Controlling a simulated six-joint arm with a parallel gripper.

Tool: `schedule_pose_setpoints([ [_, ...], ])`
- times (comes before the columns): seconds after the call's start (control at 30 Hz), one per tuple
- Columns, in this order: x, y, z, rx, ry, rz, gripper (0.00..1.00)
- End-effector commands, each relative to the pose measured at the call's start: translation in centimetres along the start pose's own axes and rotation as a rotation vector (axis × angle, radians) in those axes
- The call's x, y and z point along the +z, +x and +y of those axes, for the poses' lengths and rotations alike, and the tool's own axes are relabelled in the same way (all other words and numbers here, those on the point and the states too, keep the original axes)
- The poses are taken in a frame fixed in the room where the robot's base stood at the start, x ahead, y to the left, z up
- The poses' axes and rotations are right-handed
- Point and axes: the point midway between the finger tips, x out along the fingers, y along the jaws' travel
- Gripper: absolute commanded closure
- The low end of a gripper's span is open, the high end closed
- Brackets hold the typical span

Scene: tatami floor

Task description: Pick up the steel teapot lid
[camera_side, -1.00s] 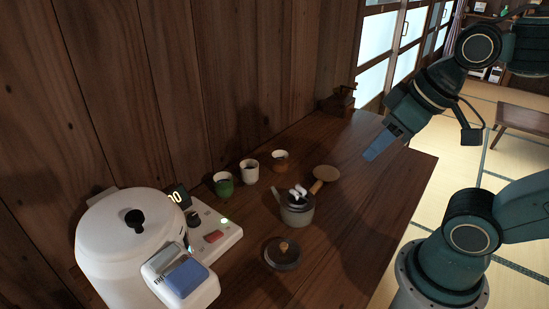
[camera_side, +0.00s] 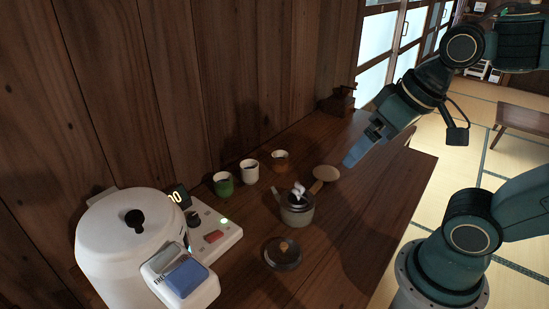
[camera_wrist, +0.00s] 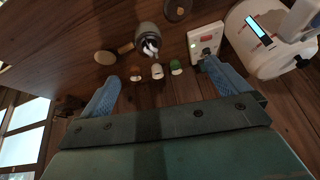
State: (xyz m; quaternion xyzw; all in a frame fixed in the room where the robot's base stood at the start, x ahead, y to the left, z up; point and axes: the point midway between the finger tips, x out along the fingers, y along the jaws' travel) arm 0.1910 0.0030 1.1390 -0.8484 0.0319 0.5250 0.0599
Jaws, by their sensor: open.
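A dark round piece with a small brown knob (camera_side: 282,253), which looks like the teapot lid, sits on the wooden table in front of the teapot. It shows partly at the top edge of the wrist view (camera_wrist: 176,8). The grey teapot (camera_side: 297,210) stands behind it, with a wooden handle and a pale white wisp above its top. It also shows in the wrist view (camera_wrist: 147,36). My gripper (camera_side: 353,154) is open and empty, above the table to the right of and behind the teapot. Its two blue fingers stand wide apart in the wrist view (camera_wrist: 161,72).
Green (camera_side: 223,184), white (camera_side: 249,171) and brown (camera_side: 280,160) cups stand near the wall. A round wooden piece (camera_side: 326,173) lies by the teapot handle. A white cooker (camera_side: 135,250) and a control box (camera_side: 213,236) fill the left. The table's right side is clear.

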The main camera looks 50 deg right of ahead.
Motion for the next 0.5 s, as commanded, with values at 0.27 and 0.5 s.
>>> schedule_pose_setpoints([
  [0.27,-1.6,3.1,-1.0,0.001,0.326,-0.084,0.00],
  [0.5,-2.8,6.4,-2.0,0.025,0.649,-0.158,0.00],
])
